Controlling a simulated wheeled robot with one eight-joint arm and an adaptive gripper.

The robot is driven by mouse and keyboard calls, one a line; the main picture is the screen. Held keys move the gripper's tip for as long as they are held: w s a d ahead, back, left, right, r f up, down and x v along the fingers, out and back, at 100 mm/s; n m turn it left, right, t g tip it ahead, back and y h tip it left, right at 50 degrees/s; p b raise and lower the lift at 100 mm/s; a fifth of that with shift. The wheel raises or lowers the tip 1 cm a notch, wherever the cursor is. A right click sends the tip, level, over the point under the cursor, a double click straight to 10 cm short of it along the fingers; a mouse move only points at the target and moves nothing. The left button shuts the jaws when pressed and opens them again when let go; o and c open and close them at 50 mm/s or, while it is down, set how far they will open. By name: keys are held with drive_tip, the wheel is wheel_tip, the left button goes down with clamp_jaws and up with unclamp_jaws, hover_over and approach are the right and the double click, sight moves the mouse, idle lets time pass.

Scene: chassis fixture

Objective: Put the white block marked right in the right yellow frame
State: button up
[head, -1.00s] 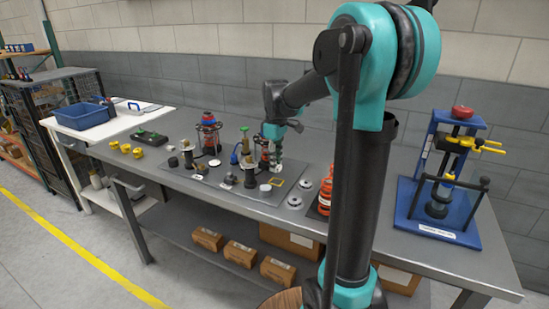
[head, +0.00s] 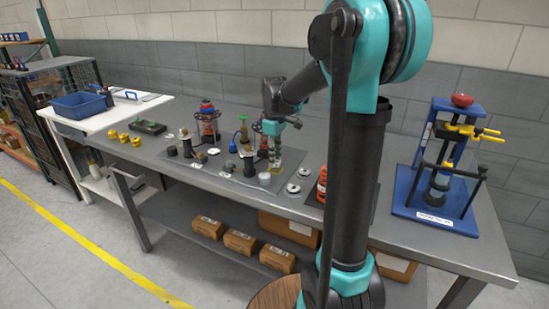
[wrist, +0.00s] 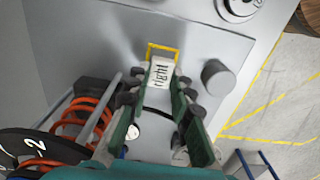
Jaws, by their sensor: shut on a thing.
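The white block (wrist: 161,72) marked "right" is between the fingertips of my gripper (wrist: 161,84) in the wrist view. My gripper is shut on it. The yellow frame (wrist: 149,51) is a square outline on the grey plate, just beyond the block's far end. The block's end overlaps the frame's near side in this view, and I cannot tell whether it touches the plate. In the head view, my gripper (head: 274,155) points down over the right part of the plate. The block is too small there to make out clearly.
A grey cylinder (wrist: 218,77) stands close to the right of the frame. Orange coils (wrist: 88,122) and a black disc marked 2 (wrist: 38,146) are at the lower left of the wrist view. A blue press stand (head: 437,205) stands at the bench's right end.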

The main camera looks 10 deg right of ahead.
drive_tip(key=shift+f, duration=0.15)
drive_tip(key=shift+f, duration=0.7)
drive_tip(key=shift+f, duration=0.3)
idle(0.9)
drive_tip(key=o, duration=1)
drive_tip(key=shift+r, duration=3.55)
